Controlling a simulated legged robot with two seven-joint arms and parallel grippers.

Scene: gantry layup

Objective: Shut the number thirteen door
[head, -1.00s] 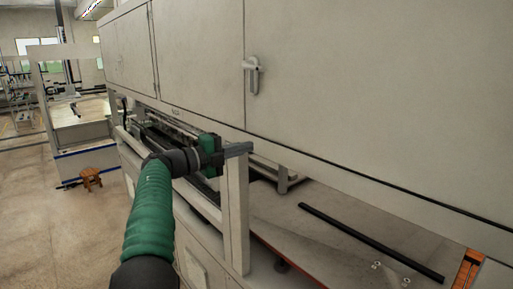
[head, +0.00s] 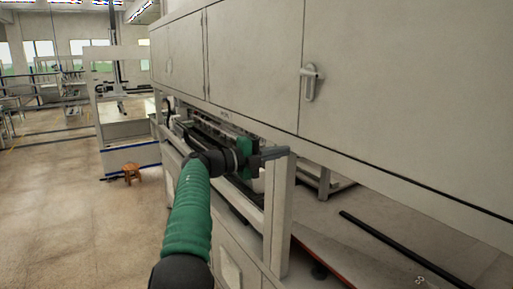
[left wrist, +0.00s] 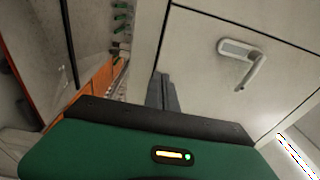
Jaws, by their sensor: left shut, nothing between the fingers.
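Several pale cabinet doors line the upper machine front, and they look flush in their frame. No number thirteen is readable, so I cannot tell which door it is. One large door (head: 400,90) has a grey lever handle (head: 311,83), which also shows in the left wrist view (left wrist: 242,62). My left gripper (head: 274,154) is shut and empty, below and left of that handle and apart from it. Its fingers show in the left wrist view (left wrist: 162,92), close to the pale panel. My right gripper is not in view.
A pale upright post (head: 279,215) stands right by my left gripper. Below the doors is an open bay with a black bar (head: 395,250) on its surface.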

